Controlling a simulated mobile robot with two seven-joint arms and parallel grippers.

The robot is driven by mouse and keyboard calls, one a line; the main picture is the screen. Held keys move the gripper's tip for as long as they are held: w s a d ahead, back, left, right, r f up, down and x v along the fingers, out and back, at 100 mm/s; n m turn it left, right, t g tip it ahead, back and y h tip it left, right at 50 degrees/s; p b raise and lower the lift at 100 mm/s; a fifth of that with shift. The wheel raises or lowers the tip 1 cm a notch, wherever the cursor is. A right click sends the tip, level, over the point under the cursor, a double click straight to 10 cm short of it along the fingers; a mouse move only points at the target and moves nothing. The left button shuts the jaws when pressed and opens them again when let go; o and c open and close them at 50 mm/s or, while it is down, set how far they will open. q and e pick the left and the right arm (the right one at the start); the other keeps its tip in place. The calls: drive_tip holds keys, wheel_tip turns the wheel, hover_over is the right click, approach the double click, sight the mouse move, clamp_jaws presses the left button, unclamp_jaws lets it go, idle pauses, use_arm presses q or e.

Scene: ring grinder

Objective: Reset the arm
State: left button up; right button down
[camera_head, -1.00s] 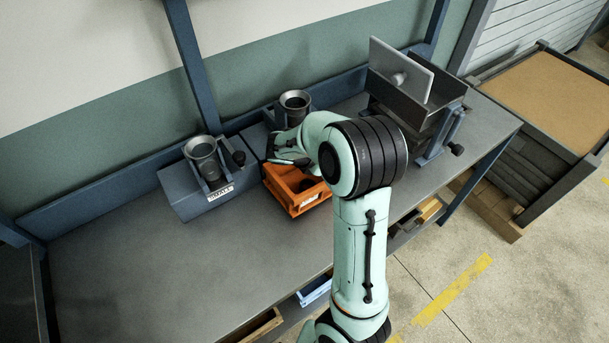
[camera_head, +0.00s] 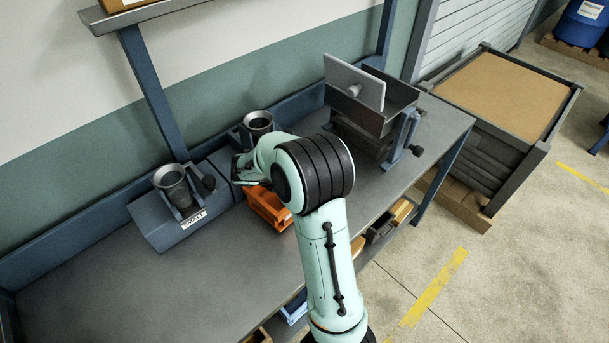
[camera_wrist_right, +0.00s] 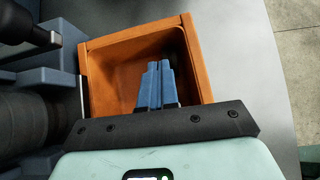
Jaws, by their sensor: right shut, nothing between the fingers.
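My right arm reaches up from the bottom of the head view over the workbench. Its gripper (camera_head: 240,172) is partly hidden there by the wrist, close to the orange bin (camera_head: 268,208). In the right wrist view, the blue fingers of my right gripper (camera_wrist_right: 158,72) are shut together with nothing between them. They show in front of the open orange bin (camera_wrist_right: 195,50), whose visible inside looks empty. My left gripper is not in view.
Two blue-grey ring grinder units stand at the back, the left one (camera_head: 170,210) with a dark metal cup (camera_head: 172,180). A grey trough-like fixture (camera_head: 375,100) stands right of my arm. The left part of the bench (camera_head: 120,285) is clear.

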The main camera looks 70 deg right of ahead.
drive_tip(key=v, duration=1)
drive_tip(key=shift+p, duration=0.3)
